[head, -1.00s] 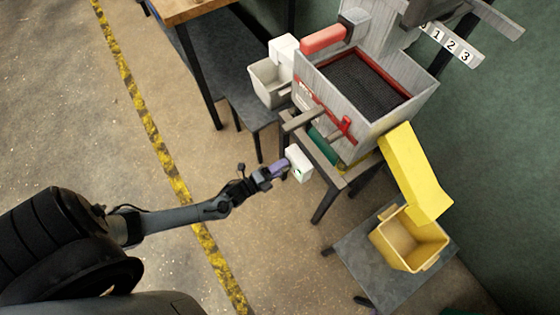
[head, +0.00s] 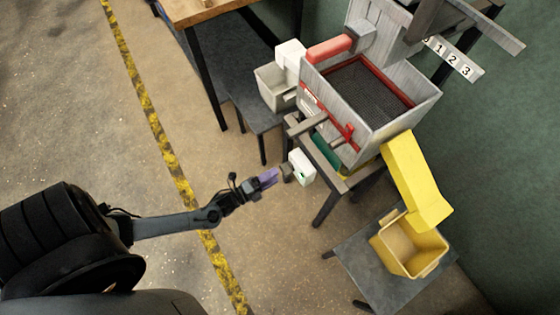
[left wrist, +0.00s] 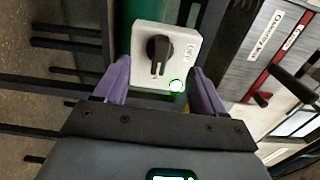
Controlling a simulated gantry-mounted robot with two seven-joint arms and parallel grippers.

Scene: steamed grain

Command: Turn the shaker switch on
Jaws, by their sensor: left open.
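The shaker switch is a white box (head: 302,167) on the near side of the grey shaker machine (head: 372,92). The right gripper is not in view.
A yellow chute (head: 415,175) leads down to a yellow bin (head: 408,248) on a low grey stand. A light grey bin (head: 273,88) stands left of the machine. Red-and-grey handles project from its front. Open floor lies around my left arm.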

